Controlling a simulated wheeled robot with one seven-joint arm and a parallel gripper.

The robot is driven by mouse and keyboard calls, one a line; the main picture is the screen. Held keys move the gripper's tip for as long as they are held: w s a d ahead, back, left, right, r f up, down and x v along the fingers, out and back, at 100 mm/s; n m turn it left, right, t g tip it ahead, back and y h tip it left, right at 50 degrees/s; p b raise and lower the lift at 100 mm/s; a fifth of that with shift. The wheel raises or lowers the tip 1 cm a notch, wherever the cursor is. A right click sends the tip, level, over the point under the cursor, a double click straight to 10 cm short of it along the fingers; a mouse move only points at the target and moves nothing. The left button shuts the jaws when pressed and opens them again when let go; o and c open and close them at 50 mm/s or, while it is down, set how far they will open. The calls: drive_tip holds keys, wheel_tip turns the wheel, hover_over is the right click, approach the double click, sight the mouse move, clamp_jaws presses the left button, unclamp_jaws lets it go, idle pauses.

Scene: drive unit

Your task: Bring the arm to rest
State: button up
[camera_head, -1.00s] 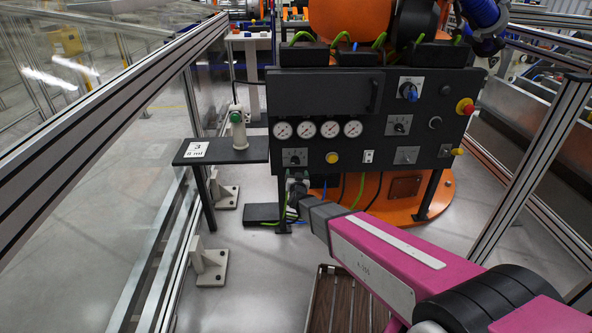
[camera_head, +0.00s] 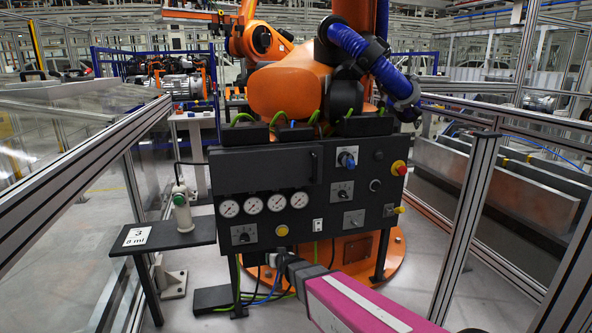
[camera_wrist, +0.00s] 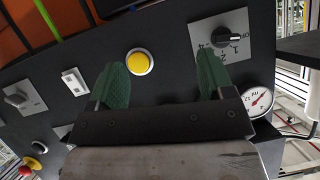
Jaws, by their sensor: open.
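My gripper (camera_head: 284,262) is low in the head view, in front of the lower edge of a black control panel (camera_head: 262,178). The magenta forearm (camera_head: 362,305) reaches to it from the lower right. In the wrist view my gripper (camera_wrist: 162,78) shows two green fingers spread wide, with nothing between them. A yellow button (camera_wrist: 140,62) on the panel shows beyond the gap. It also shows in the head view (camera_head: 282,231), just above the gripper. I cannot tell the distance from the fingertips to the panel.
A small dark shelf (camera_head: 150,241) at left bears a pale cylinder (camera_head: 181,208) with a green button. Fence posts (camera_head: 466,225) and rails stand at right. A clear panel fence (camera_head: 60,190) runs along the left. A large orange robot (camera_head: 285,88) stands behind the panel.

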drive_tip(key=s+d+r+m+g+h, duration=0.1)
drive_tip(key=s+d+g, duration=0.4)
drive_tip(key=s+d, duration=0.5)
drive_tip(key=s+d+r+m+g+h, duration=0.1)
drive_tip(key=s+d+g, duration=0.5)
drive_tip(key=d, duration=1.2)
drive_tip(key=s+r+h, duration=0.1)
drive_tip(key=s+h, duration=0.1)
drive_tip(key=s, duration=0.1)
drive_tip(key=shift+s+r+m+h, duration=0.3)
drive_tip(key=shift+s+r, duration=0.05)
drive_tip(key=shift+s, duration=0.05)
